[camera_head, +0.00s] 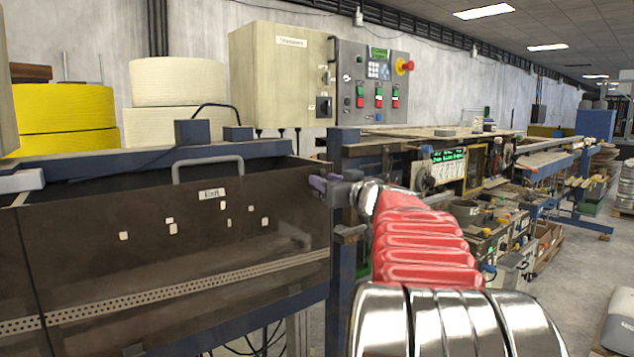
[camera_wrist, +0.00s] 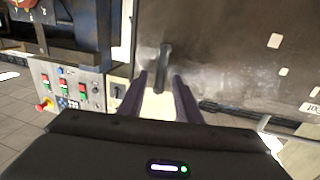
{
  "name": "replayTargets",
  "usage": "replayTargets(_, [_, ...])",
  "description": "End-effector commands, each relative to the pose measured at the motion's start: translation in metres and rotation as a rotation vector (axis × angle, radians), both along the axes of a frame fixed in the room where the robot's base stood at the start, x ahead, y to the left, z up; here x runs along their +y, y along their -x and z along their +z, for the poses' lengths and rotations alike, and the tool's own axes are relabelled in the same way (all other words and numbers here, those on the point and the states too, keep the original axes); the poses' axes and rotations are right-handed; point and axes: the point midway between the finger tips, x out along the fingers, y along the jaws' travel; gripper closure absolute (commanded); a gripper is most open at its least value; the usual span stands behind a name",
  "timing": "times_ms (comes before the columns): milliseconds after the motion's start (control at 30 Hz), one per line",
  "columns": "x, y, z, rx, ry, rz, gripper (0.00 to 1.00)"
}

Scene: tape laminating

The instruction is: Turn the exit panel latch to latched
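The exit panel (camera_head: 150,240) is a dark brown see-through sheet with an EXIT label and a grey handle, at the left of the head view; it also fills the right of the wrist view (camera_wrist: 225,50). A dark bar (camera_wrist: 164,62), which looks like the latch, stands upright in the wrist view near the panel's edge. My gripper (camera_wrist: 160,76) is open, its two purple fingers apart and pointing toward the bar, with nothing held. I cannot tell whether they touch it. In the head view my gripper (camera_head: 318,184) is at the panel's right edge, and the latch cannot be made out.
A beige electrical cabinet (camera_head: 283,75) and a grey control box (camera_head: 374,85) with an emergency stop stand behind. A blue frame rail (camera_head: 150,156) runs above the panel. Cluttered benches (camera_head: 480,225) extend right, beside open floor.

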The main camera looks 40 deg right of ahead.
Motion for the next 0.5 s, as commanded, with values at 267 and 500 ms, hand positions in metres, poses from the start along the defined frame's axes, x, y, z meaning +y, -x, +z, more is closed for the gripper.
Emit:
replayTargets(267, [-0.0015, -0.0045, 0.0001, 0.000, 0.000, 0.000, 0.69])
replayTargets(500, [-0.0011, -0.0046, 0.0000, 0.000, 0.000, 0.000, 0.80])
